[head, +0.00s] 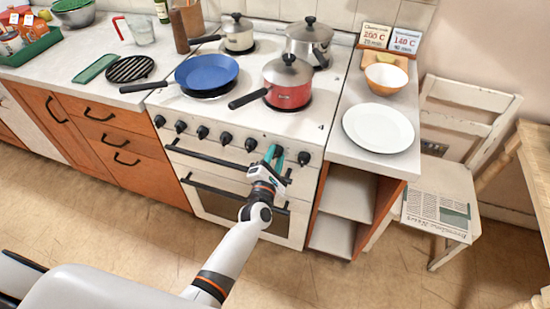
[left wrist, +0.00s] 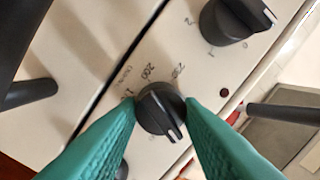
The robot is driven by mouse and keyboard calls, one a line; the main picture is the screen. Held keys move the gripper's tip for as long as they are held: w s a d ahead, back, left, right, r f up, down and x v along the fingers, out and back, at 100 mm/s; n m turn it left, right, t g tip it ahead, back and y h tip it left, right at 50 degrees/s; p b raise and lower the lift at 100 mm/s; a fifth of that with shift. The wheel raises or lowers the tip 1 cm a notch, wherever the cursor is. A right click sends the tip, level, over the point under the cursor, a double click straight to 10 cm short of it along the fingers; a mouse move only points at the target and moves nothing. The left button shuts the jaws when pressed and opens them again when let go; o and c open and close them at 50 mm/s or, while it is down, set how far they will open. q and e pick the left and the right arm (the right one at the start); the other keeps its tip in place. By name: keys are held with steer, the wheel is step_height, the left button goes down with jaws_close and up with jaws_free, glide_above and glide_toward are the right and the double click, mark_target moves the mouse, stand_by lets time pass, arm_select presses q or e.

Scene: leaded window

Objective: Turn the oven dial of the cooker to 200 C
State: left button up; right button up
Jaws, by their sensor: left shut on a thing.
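The white cooker (head: 240,185) has a row of black knobs along its front. My left gripper (head: 275,154) is at the right part of this row. In the left wrist view its green fingers (left wrist: 160,112) are shut on the black oven dial (left wrist: 158,108), one on each side. The dial's pale line is at its lower right in that view. A printed 200 (left wrist: 149,72) is above the dial, on the side away from that line. Another printed number beside it is hard to read. In the head view the fingers mostly hide the dial. My right gripper is not in view.
Another knob (left wrist: 236,20) is close by. A black oven handle (head: 220,163) runs below the knobs. A blue pan (head: 206,72), a red pot (head: 287,84) and other pots stand on the hob. Recipe cards (head: 376,35) reading 200 C and 140 C stand behind a bowl.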

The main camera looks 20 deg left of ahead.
arm_select(q)
steer(key=m, duration=0.7)
steer(key=m+h, duration=0.1)
steer(key=m, duration=0.6)
steer(key=shift+a+f+m+t, duration=0.1)
steer(key=shift+f+m+t, duration=0.05)
steer(key=shift+m+t, duration=0.15)
steer(key=m+h+p, duration=0.1)
steer(key=m, duration=0.4)
steer(key=shift+m, duration=0.4)
steer(key=m, duration=0.5)
steer(key=shift+a+m+p, duration=0.15)
steer(key=shift+m+p, duration=0.2)
steer(key=shift+m, duration=0.05)
steer(key=m, duration=0.4)
steer(key=shift+m+h, duration=0.3)
steer(key=m+g, duration=0.1)
steer(key=m, duration=0.3)
steer(key=shift+m, duration=0.3)
steer(key=shift+a+m, duration=0.1)
steer(key=shift+m, duration=1.8)
